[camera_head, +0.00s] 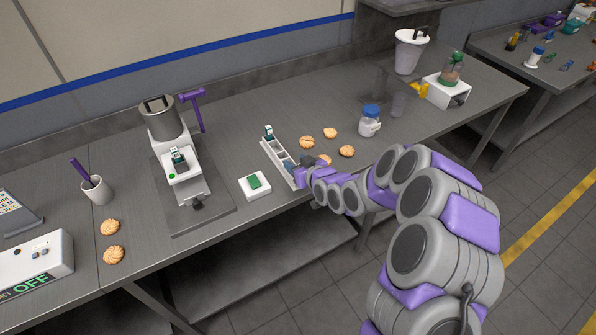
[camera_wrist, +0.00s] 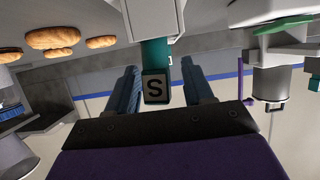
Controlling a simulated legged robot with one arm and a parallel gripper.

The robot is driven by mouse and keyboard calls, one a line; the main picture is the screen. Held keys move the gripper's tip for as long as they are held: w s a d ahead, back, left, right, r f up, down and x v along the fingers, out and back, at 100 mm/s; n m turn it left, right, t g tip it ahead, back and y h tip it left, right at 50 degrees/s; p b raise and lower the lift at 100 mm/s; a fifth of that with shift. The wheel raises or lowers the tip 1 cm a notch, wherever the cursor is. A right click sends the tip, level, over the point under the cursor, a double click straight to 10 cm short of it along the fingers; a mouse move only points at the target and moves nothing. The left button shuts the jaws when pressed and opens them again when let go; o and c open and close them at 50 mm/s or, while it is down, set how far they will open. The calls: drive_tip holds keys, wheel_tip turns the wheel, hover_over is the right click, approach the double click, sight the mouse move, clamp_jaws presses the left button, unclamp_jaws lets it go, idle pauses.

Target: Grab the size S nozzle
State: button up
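The size S nozzle (camera_wrist: 155,54) is teal with a dark block marked "S" (camera_wrist: 155,87) and shows in the middle of the wrist view, against the white rack (camera_wrist: 150,14). My gripper (camera_wrist: 160,82) has its two blue fingers on either side of the nozzle, with visible gaps, so it is open. In the head view my gripper (camera_head: 294,169) is at the near end of the rack (camera_head: 271,158), and the S nozzle is mostly hidden there. Another labelled nozzle (camera_head: 268,132) stands at the rack's far end.
A white block with a green pad (camera_head: 254,182) lies left of the rack. The press machine (camera_head: 186,180) holds another labelled piece (camera_head: 178,156). Several biscuits (camera_head: 330,132) lie right of the rack, near a blue-lidded jar (camera_head: 369,121). The table's front edge is close to my arm.

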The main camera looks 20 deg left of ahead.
drive_tip(key=shift+a+f, duration=0.25)
drive_tip(key=shift+a, duration=0.55)
drive_tip(key=c, duration=0.6)
drive_tip(key=shift+c, duration=0.7)
drive_tip(key=shift+d, duration=0.15)
drive_tip(key=shift+c, duration=0.8)
drive_tip(key=shift+d+r, duration=0.1)
drive_tip(key=shift+d, duration=0.25)
clamp_jaws()
drive_tip(key=shift+a+r, duration=0.2)
drive_tip(key=shift+r, duration=0.4)
drive_tip(key=s+r+p, duration=0.4)
drive_tip(key=s+p, duration=0.3)
drive_tip(key=s, duration=0.7)
